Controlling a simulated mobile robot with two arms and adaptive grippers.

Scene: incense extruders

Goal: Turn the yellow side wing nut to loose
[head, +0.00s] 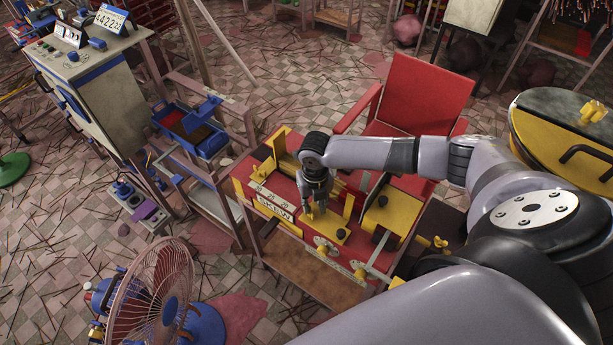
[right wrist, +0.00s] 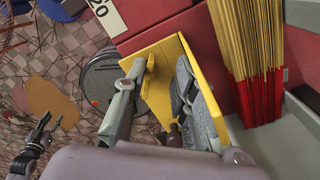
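The red and yellow extruder bench (head: 283,222) stands in the middle of the head view. My right gripper (head: 319,207) points down over the yellow plates, left of that wing nut. In the right wrist view its fingers (right wrist: 160,102) are apart, with a yellow bracket (right wrist: 166,62) between and beyond them; contact is unclear. What looks like my left gripper (right wrist: 43,132) shows small at the lower left there.
A red chair (head: 425,95) stands behind the bench. A fan (head: 155,295) and a control cabinet (head: 100,85) are at the left. Incense sticks (right wrist: 250,50) stand close to the right finger.

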